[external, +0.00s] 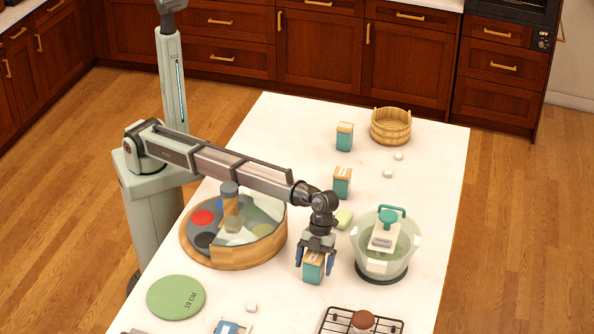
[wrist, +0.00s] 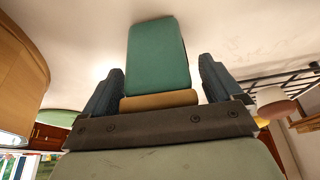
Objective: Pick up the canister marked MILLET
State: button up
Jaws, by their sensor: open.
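Three teal canisters with wooden lids stand on the white counter. The nearest canister (external: 313,270) is under my gripper (external: 315,264); the others are a middle canister (external: 342,187) and a far canister (external: 344,141). Their labels are too small to read, so I cannot tell which is marked MILLET. My gripper points down and is open, with one finger on each side of the nearest canister. In the wrist view, this canister (wrist: 158,55) lies between the fingers, its lid towards the palm, with a gap visible near the left finger. No label shows on that face.
A large round wooden tray (external: 235,257) stands left of my gripper, and a glass bowl (external: 384,262) with a teal-handled item close right. A black rack (external: 360,322) is in front. A green disc (external: 175,298) and a wooden tub (external: 391,127) also sit on the counter.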

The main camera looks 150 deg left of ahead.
jog(key=shift+w+d+f, duration=0.1)
jog(key=shift+f, duration=0.25)
jog(key=shift+c, duration=0.4)
jog(key=c, duration=1.1)
jog(key=shift+c, duration=0.2)
